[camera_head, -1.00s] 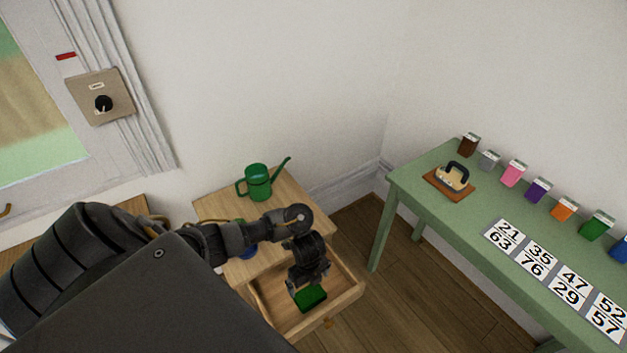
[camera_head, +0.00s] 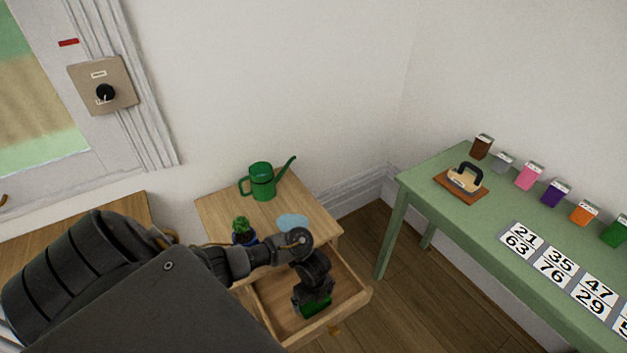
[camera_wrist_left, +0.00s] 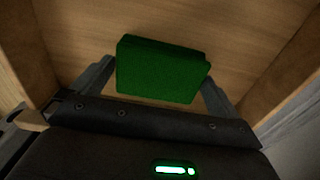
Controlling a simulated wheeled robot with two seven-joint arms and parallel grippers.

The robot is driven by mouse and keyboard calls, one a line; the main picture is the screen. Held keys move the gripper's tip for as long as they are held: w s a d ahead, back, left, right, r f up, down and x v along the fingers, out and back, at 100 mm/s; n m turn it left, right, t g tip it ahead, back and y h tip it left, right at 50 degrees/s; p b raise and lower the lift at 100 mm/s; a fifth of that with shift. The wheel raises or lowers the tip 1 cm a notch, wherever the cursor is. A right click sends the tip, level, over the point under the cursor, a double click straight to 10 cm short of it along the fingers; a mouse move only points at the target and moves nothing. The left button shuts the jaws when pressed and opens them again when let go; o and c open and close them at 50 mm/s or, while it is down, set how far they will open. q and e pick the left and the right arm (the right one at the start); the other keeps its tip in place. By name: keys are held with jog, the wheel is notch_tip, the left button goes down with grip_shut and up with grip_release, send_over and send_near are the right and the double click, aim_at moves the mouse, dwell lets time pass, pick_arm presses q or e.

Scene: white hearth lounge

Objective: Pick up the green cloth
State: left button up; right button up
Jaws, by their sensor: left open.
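The green cloth (camera_head: 316,307) is a folded dark green block lying in the open wooden drawer (camera_head: 350,303). In the left wrist view the green cloth (camera_wrist_left: 162,72) lies on the drawer floor (camera_wrist_left: 235,22) between the two fingers. My left gripper (camera_head: 312,300) reaches down into the drawer over the cloth. In the wrist view the left gripper (camera_wrist_left: 158,82) is open, one finger on each side of the cloth. In the head view the gripper hides part of the cloth. My right gripper is not in view.
A green watering can (camera_head: 263,185), a potted plant (camera_head: 243,230) and a light blue flat item (camera_head: 292,222) are on the wooden cabinet (camera_head: 225,208). Drawer walls stand close around my gripper. A green table (camera_head: 440,212) with small boxes and number cards stands at right.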

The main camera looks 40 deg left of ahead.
pick_arm(q)
jog(key=shift+f, duration=0.4)
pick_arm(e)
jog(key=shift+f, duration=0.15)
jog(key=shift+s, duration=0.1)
pick_arm(q)
jog(key=c, duration=0.5)
jog(key=shift+c, duration=1)
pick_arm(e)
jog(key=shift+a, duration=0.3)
pick_arm(q)
jog(key=shift+r, duration=0.15)
